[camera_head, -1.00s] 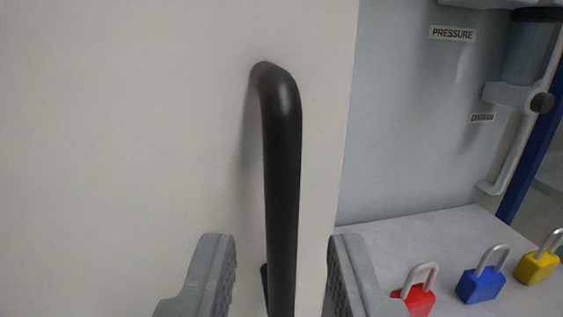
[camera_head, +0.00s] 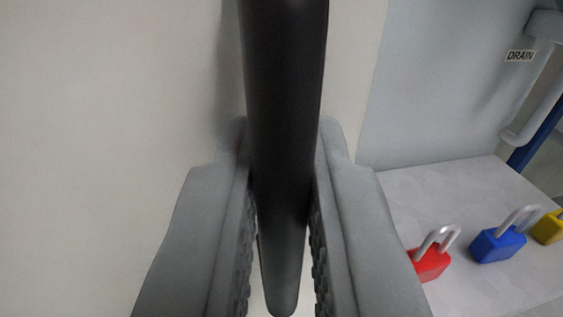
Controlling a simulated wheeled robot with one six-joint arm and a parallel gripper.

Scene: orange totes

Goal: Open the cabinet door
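The cabinet door (camera_head: 110,90) is a flat off-white panel filling the left and middle of the view. Its black bar handle (camera_head: 285,100) runs upright and close to the camera, with its upper end out of the picture. My gripper (camera_head: 284,190) has one grey finger on each side of the handle. The fingers are drawn in against it, and the ridged inner pads face the bar. The door's right edge shows beside the handle.
To the right of the door is a pale blue-grey panel (camera_head: 440,90) with a DRAIN label (camera_head: 520,56) and a pipe. Below it a light grey surface (camera_head: 450,195) holds a red padlock (camera_head: 431,262), a blue padlock (camera_head: 497,244) and a yellow padlock (camera_head: 549,227).

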